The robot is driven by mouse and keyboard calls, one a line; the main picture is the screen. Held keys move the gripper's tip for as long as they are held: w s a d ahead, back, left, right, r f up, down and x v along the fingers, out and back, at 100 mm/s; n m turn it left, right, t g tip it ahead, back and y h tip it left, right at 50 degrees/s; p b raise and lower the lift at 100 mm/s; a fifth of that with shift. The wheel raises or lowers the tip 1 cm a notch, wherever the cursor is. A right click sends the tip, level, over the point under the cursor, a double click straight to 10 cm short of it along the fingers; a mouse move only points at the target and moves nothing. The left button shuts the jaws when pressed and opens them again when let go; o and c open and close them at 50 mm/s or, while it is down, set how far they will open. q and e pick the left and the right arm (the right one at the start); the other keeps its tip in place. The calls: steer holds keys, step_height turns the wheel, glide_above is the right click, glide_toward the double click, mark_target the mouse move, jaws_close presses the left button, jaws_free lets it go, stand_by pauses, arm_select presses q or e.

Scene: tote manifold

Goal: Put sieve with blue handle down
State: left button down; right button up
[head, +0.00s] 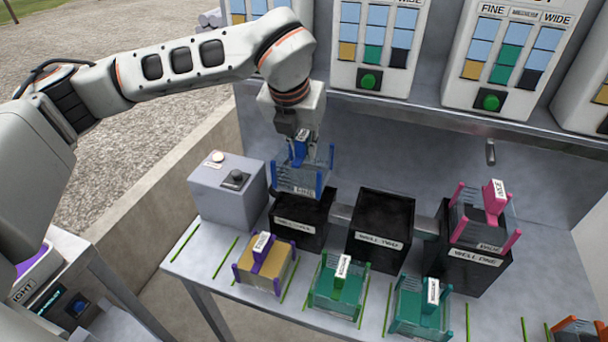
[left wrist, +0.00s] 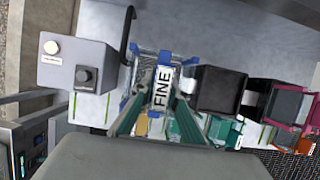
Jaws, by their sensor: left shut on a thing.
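The sieve with the blue handle (head: 301,178) is a clear box with blue corner posts, and its label reads FINE in the left wrist view (left wrist: 162,88). My left gripper (head: 301,140) is shut on its handle from above. The sieve is upright over the leftmost black well box (head: 297,232); I cannot tell whether it touches the box. In the left wrist view, the green fingers of my left gripper (left wrist: 155,112) flank the label. My right gripper is not in view.
A middle black box (head: 381,225) stands open; the right one (head: 470,270) carries a pink-handled sieve (head: 484,216). Purple (head: 263,264) and green (head: 338,286) sieves line the front edge, with another green one (head: 420,308). A grey button box (head: 227,192) stands left.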

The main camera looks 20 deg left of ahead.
arm_select(q)
step_height(320, 180, down, 8)
steer(key=shift+r, duration=0.1)
stand_by(0.4)
steer(key=shift+f, duration=0.25)
steer(key=c, duration=2)
jaws_free()
